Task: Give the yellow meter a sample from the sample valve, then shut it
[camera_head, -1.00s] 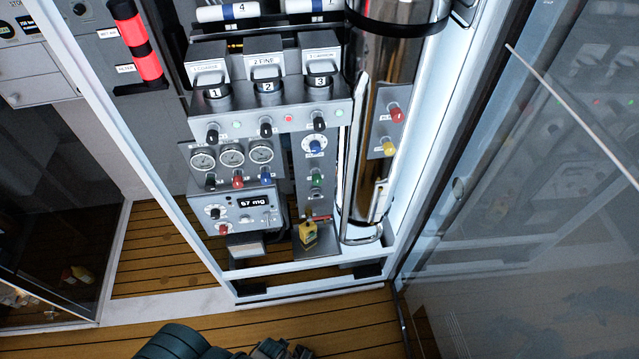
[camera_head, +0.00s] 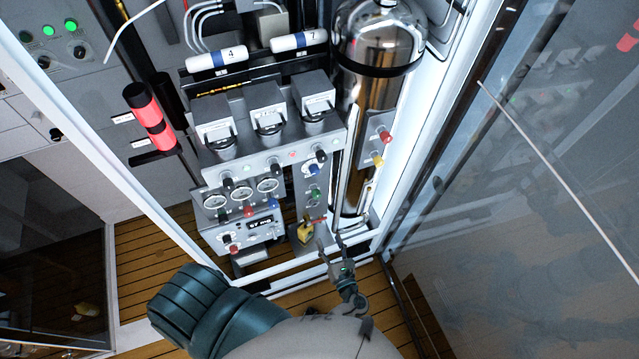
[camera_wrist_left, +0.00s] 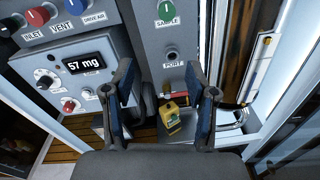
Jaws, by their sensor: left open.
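The yellow meter (camera_head: 305,235) sits low on the panel, on a small ledge below the port. It also shows in the left wrist view (camera_wrist_left: 170,116), with a red part at its top. The sample valve is a green knob (camera_head: 315,193), labelled SAMPLE in the left wrist view (camera_wrist_left: 166,10), with a port (camera_wrist_left: 172,55) below it. My left gripper (camera_head: 329,240) is open and empty, in front of the lower panel, just right of the meter in the head view. In the wrist view its fingers (camera_wrist_left: 160,72) stand apart, with the meter beyond and between them.
A display box (camera_wrist_left: 88,67) reading 57 mg is left of the meter. Blue, red and black knobs and gauges (camera_head: 242,193) sit above. A shiny metal cylinder (camera_head: 375,45) stands on the right. White frame posts and a glass door (camera_head: 560,200) bound the space.

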